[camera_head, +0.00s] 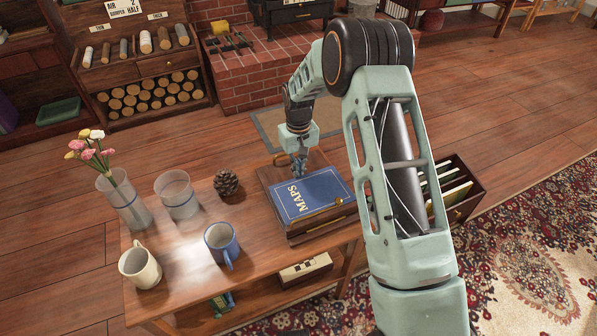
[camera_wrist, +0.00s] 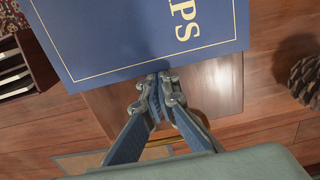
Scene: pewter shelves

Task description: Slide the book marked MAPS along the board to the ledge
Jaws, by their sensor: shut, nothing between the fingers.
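The blue book marked MAPS (camera_head: 312,190) lies flat on a brown wooden board (camera_head: 268,179) on top of a low box on the table. Its gold border and lettering face up, and it also shows in the wrist view (camera_wrist: 120,38). My gripper (camera_head: 299,170) is at the book's far edge, fingers pointing down. In the wrist view my gripper (camera_wrist: 159,82) is shut with empty fingers, its tips at the book's edge; I cannot tell whether they touch it. Bare board (camera_wrist: 218,88) shows beside the fingers. The near side of the box has brass fittings; the ledge is hard to make out.
A pine cone (camera_head: 227,182), a glass tumbler (camera_head: 177,194), a flower vase (camera_head: 126,200), a blue mug (camera_head: 221,243) and a cream mug (camera_head: 140,267) stand left of the box. A drawer-like crate (camera_head: 466,198) is to the right.

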